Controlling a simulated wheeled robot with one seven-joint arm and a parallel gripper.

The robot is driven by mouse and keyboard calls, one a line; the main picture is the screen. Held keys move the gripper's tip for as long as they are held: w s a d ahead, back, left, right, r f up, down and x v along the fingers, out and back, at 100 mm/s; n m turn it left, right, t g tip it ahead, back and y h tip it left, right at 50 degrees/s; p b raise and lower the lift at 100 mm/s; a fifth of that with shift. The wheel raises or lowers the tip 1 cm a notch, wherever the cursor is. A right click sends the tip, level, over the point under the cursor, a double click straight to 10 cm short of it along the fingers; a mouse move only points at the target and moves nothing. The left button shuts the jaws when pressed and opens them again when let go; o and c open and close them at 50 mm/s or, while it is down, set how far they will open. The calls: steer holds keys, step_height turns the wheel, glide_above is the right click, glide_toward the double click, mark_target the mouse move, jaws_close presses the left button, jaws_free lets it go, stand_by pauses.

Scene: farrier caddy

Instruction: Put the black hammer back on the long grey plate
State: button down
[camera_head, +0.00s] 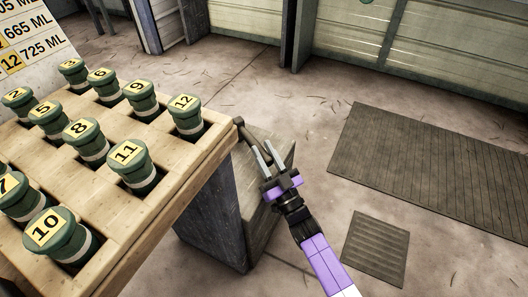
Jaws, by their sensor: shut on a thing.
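My gripper (265,157) is beside the right edge of the wooden rack, its fingers pointing up and left. It is shut on a thin dark tool, apparently the black hammer (239,123), whose dark end shows just beyond the fingertips near the rack's corner. The rest of the tool is small and partly hidden by the fingers. A long grey-brown ribbed plate (430,170) lies flat on the floor at the right, well apart from the gripper. I cannot tell whether it is the task's long grey plate.
The wooden rack (165,205) fills the left, with several green numbered canisters (134,165) in its holes. A grey wooden box-like stand (262,215) is below the gripper. A small ribbed plate (377,247) lies on the floor. A volume sign (30,40) stands behind. Open floor lies around.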

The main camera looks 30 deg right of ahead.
steer(key=shift+f, duration=0.1)
steer(key=c, duration=1.2)
jaws_free()
steer(key=shift+o, duration=0.8)
steer(key=shift+f, duration=0.15)
steer(key=p+v, duration=0.1)
steer(key=v, duration=0.6)
steer(key=shift+s+f, duration=0.2)
steer(key=shift+s, duration=0.15)
steer(key=shift+s, duration=0.1)
steer(key=shift+v, duration=2.2)
